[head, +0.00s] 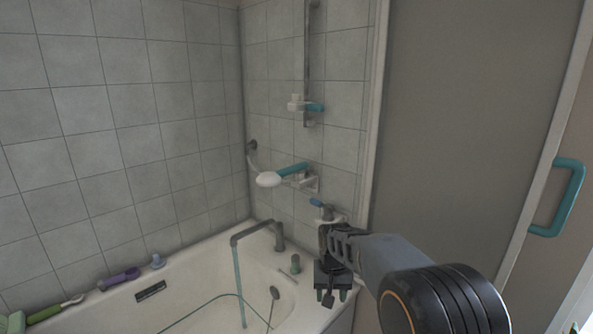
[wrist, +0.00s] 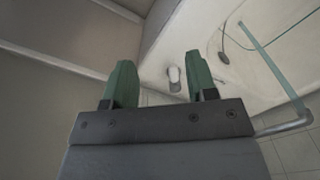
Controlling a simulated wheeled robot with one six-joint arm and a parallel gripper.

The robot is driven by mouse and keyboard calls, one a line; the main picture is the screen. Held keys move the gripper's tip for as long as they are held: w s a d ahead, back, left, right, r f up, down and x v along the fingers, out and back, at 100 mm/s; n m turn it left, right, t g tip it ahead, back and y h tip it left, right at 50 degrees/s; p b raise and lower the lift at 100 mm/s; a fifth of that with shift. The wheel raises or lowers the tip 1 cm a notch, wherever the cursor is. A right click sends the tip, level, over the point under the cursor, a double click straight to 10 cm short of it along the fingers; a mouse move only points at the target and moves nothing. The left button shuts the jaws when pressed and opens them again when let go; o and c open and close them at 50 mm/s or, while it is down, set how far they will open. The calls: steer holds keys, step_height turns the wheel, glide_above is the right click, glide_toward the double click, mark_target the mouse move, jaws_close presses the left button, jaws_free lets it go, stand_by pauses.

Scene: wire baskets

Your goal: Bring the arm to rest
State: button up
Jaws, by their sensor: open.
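My arm reaches in from the lower right of the head view.
A tap (head: 278,238) with a bent spout stands left of my gripper. A shower holder (head: 308,182) and a small shelf (head: 306,107) are on the tiled wall. A grey door panel (head: 460,120) with a teal handle (head: 560,197) stands to the right. A purple item (head: 120,277) lies on the rim.

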steer(key=s+d+r+t+p, duration=0.1)
steer(key=s+d+r+p, duration=0.2)
steer(key=s+r+p, duration=0.6)
steer(key=s+d+r+t+p, duration=0.2)
steer(key=s+d+r+p, duration=0.2)
steer(key=s+r+p, duration=0.6)
step_height(320, 180, up, 6)
steer(key=shift+s+f+n+t+p, duration=0.1)
steer(key=shift+s+n+t+p, duration=0.25)
steer(key=shift+s, duration=0.3)
steer(key=shift+a, duration=0.1)
steer(key=shift+c, duration=0.2)
steer(key=shift+c, duration=0.7)
steer(key=shift+a, duration=0.1)
